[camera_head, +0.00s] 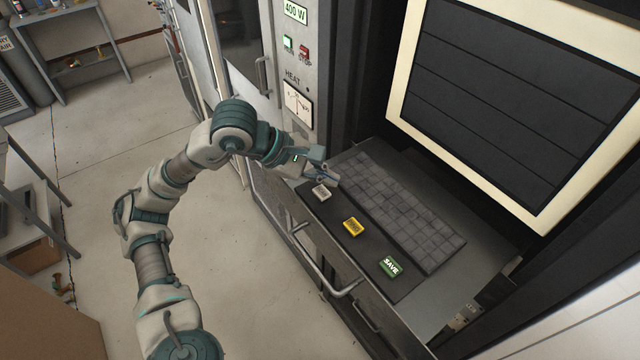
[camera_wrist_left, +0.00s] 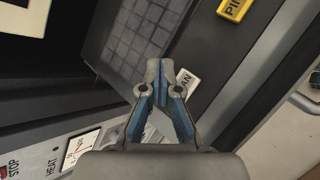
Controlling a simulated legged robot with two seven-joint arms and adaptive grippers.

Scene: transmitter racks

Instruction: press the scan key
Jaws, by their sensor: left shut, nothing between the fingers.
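The scan key is the white key (camera_head: 321,192) at the far left end of a row of three on the dark strip of the pull-out keyboard shelf. In the left wrist view the white key (camera_wrist_left: 187,79) shows the letters "AN", partly hidden behind the fingertips. My left gripper (camera_head: 331,174) is shut and empty, just beside and above the white key in the picture. In the left wrist view the closed fingertips (camera_wrist_left: 159,70) lie just left of the key; whether they touch it I cannot tell. My right gripper is not in view.
A yellow key (camera_head: 352,227) and a green SAVE key (camera_head: 391,266) sit along the same strip. A grey keyboard (camera_head: 400,210) lies behind them, under a large monitor (camera_head: 510,95). A rack panel with start and stop buttons (camera_head: 304,53) stands left of the shelf.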

